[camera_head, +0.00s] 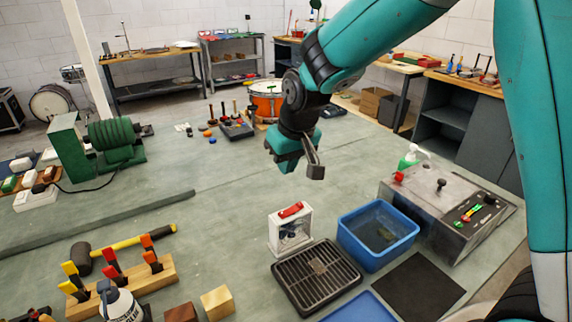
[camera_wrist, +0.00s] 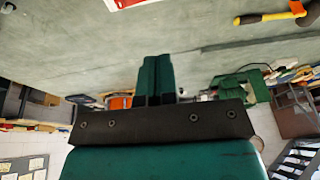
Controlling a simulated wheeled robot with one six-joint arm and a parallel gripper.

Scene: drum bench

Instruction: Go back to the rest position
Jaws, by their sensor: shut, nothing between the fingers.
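My gripper (camera_head: 313,160) is shut and empty. It hangs in the air above the bench (camera_head: 230,215), near the middle of the head view, with clear space around it. In the wrist view my gripper's fingers (camera_wrist: 157,78) are together with nothing between them. My teal arm reaches in from the upper right of the head view.
Below the gripper are a white box with a red handle (camera_head: 290,232), a black grate (camera_head: 316,277) and a blue bin (camera_head: 350,228). A metal machine (camera_head: 425,205) stands right. The bench middle is free.

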